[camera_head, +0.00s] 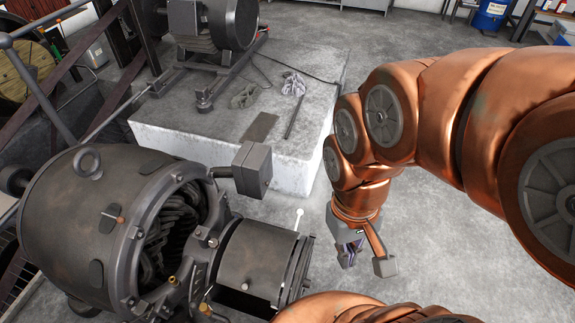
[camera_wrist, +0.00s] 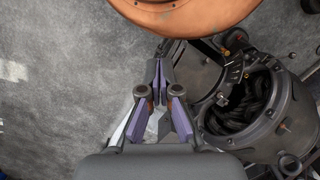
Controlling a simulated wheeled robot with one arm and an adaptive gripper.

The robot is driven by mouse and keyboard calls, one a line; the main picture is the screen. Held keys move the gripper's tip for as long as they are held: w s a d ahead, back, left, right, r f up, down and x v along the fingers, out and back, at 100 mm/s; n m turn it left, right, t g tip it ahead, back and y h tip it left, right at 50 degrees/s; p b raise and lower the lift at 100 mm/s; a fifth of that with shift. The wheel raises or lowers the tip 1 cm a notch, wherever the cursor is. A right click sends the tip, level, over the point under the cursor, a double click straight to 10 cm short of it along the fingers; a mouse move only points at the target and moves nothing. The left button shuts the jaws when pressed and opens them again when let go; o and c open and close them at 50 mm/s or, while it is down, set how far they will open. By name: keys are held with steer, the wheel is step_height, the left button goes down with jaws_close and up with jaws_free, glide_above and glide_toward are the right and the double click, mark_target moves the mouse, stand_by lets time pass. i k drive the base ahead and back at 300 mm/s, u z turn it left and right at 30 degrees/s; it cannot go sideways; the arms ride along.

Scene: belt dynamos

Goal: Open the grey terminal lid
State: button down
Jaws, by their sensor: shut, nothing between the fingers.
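A grey terminal box (camera_head: 252,168) with a flat-faced grey lid stands out on a short arm from the right side of a dark dynamo (camera_head: 85,225). The lid looks closed; its hinge cannot be made out. My gripper (camera_head: 347,260) hangs to the right of and nearer than the box, apart from it, over the floor. In the wrist view its purple-sided fingers (camera_wrist: 161,72) are together and empty. The dynamo (camera_wrist: 250,125) with its open, dark winding end shows to their right. I cannot make out the terminal box clearly in the wrist view.
A concrete plinth (camera_head: 300,150) with another machine (camera_head: 215,25), rags and a bar stands behind. A blue barrel (camera_head: 490,14) is far back. Floor right of the dynamo is clear.

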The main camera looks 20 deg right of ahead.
mark_target(257, 168)
steer(key=z, duration=1.35)
steer(key=i, duration=0.65)
steer(key=u, duration=2.55)
